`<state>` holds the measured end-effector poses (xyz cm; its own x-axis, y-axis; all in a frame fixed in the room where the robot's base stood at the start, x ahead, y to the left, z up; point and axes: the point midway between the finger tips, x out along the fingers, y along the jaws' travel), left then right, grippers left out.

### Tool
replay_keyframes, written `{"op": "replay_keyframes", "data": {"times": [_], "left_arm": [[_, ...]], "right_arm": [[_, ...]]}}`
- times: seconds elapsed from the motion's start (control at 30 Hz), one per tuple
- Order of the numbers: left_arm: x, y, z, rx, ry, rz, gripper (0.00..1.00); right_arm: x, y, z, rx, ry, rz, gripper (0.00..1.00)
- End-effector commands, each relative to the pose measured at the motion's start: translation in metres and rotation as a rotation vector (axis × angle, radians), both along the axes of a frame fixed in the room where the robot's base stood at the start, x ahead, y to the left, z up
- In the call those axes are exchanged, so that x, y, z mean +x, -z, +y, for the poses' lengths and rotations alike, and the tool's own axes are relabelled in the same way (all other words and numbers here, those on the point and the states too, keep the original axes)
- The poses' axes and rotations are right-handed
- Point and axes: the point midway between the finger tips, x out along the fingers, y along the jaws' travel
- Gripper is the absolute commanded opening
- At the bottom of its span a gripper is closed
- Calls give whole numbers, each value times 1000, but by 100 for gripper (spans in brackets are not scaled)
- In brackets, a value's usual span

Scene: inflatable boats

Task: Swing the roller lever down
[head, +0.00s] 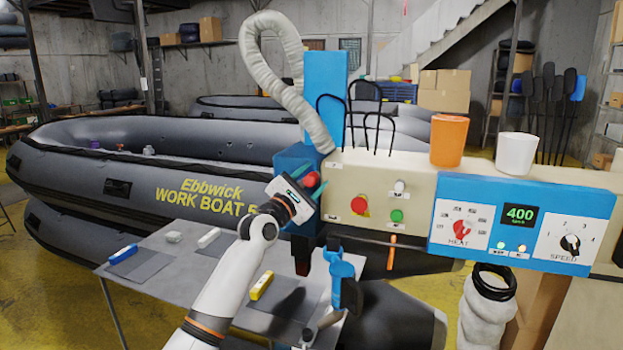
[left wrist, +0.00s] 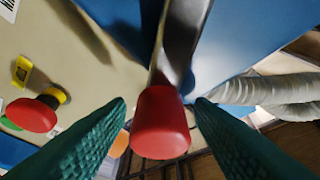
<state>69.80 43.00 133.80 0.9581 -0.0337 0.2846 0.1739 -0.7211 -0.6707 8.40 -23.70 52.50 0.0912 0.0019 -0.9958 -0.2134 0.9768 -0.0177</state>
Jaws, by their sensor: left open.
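The roller lever has a red knob (head: 312,179) at the left end of the machine, beside its blue head block (head: 293,156). In the left wrist view the red knob (left wrist: 160,125) sits on a flat metal shaft (left wrist: 177,45). My left gripper (head: 305,192) is at the knob, partly covering the lever in the head view. In the left wrist view its green ridged fingers (left wrist: 160,112) are open, one on each side of the knob, with small gaps showing. My right gripper is not in view.
A red stop button (head: 359,205) and a green button (head: 397,215) are on the cream panel, right of the lever. A pale hose (head: 280,40) loops above. A grey table (head: 205,265) with small blocks stands below, and a grey boat (head: 110,160) lies behind.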

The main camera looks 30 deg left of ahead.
Motion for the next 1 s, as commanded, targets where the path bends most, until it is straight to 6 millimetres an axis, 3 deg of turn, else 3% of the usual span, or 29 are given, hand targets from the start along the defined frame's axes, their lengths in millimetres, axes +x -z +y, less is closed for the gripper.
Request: {"op": "replay_keyframes", "data": {"times": [0.17,0.47,1.0], "left_arm": [[0,0,0,0,0,0,48],[0,1,0,0,-1,1,1],[1,11,-5,104,1,27,0]], "right_arm": [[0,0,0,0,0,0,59],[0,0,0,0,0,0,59],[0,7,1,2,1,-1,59]]}}
